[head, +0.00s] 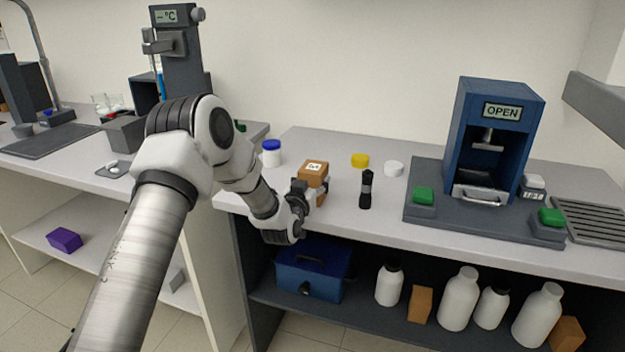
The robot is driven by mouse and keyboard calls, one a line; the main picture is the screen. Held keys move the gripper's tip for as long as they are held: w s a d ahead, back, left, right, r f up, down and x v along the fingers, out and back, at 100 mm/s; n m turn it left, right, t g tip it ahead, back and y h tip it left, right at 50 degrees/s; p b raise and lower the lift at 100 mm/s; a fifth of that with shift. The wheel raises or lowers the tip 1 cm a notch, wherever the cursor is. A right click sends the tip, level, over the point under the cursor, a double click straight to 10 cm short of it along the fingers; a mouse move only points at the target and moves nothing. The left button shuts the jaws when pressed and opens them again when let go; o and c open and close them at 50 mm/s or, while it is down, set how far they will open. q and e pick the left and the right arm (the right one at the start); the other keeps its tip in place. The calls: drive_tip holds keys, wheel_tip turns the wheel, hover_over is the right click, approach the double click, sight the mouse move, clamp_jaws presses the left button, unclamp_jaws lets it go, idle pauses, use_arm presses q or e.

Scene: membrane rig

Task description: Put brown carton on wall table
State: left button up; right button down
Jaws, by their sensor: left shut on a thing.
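The brown carton (314,170) has a white label on top and is near the front left of the right-hand bench (310,142). My left gripper (317,192) reaches in from the left and is shut on the carton. The fingers hide part of its lower side. I cannot tell whether the carton touches the bench top or is slightly raised. Both this bench and the left-hand bench (85,168) stand along the wall; nothing marks which is the wall table. My right gripper is not in view.
Near the carton stand a blue-capped white jar (271,154), a black flashlight-like object (366,188), a yellow lid (360,160) and a white lid (393,169). A blue press reading OPEN (492,135) stands right. Bottles and a blue toolbox (313,272) fill the shelf below.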

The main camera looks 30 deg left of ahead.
use_arm(q)
drive_tip(key=o, duration=1.2)
drive_tip(key=shift+f, duration=0.15)
drive_tip(key=shift+r, duration=0.2)
drive_tip(key=b+v, duration=0.1)
drive_tip(key=v, duration=1)
drive_tip(key=s+d+f+m+g+h, duration=0.1)
drive_tip(key=s+d+f+g, duration=0.3)
drive_tip(key=f, duration=0.4)
drive_tip(key=s+d+f+g+h, duration=0.25)
drive_tip(key=s+f, duration=0.35)
drive_tip(key=f, duration=0.3)
drive_tip(key=s+d+f+m+g+h, duration=0.1)
drive_tip(key=s+d+f+g, duration=0.2)
drive_tip(key=s+d+f, duration=0.35)
drive_tip(key=s+f+g, duration=0.2)
drive_tip(key=s+f, duration=0.1)
drive_tip(key=s, duration=0.3)
drive_tip(key=s+d+f+g, duration=0.1)
drive_tip(key=s+f+g, duration=0.2)
drive_tip(key=s, duration=0.4)
drive_tip(key=s+d+f+g, duration=0.1)
drive_tip(key=s+f+g, duration=0.2)
drive_tip(key=s+f, duration=0.2)
drive_tip(key=shift+s+d+f, duration=0.1)
drive_tip(key=shift+s+d, duration=0.15)
drive_tip(key=shift+s, duration=0.7)
